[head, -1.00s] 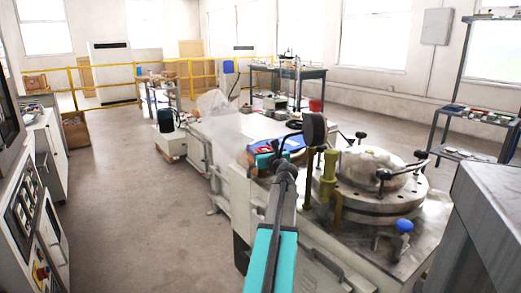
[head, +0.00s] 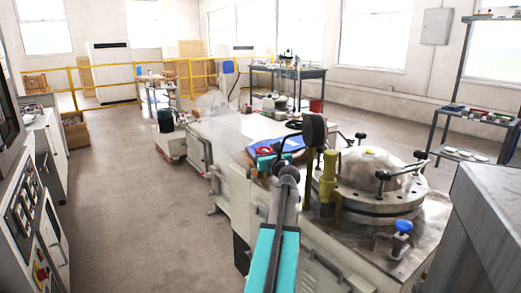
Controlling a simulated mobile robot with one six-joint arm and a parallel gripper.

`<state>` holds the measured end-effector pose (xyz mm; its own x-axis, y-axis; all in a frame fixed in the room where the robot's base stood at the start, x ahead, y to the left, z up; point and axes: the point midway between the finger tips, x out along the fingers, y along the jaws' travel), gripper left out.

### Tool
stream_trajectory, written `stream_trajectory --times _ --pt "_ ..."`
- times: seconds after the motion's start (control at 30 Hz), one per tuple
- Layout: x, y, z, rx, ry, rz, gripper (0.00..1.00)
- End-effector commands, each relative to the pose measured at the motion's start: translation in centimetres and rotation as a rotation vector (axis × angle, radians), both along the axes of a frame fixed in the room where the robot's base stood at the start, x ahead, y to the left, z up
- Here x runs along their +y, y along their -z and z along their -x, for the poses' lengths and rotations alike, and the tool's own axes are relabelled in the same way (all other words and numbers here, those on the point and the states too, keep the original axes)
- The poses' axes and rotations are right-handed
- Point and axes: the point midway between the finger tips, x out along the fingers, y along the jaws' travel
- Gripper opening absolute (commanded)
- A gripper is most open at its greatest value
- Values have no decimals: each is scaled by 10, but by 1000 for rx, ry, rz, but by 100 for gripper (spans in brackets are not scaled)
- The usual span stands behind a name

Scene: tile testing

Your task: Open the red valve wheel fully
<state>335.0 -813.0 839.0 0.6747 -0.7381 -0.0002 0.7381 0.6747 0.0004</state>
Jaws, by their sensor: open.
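A small red ring-shaped part, which looks like the red valve wheel (head: 265,151), shows on a blue surface at the middle of the machine. My teal and grey arm reaches up from the bottom centre toward it. My gripper (head: 267,160) is at the arm's far end, close below the red wheel in the picture. It is open. The fingers are small and partly hidden by the arm, so I cannot tell whether they touch the wheel or stand around it.
A round metal chamber (head: 372,180) with black clamp handles and a yellow-green post (head: 328,175) stand right of my arm. A blue knob (head: 403,227) is nearer. A control cabinet (head: 35,225) is at the left. The floor between is clear.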

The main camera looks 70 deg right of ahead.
Motion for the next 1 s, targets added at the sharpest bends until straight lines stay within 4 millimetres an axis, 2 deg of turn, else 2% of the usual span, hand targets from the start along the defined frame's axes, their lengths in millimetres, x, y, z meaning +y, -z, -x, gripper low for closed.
stream_trajectory --times 1.0 --pt "81 0 73 1 0 -1 75"
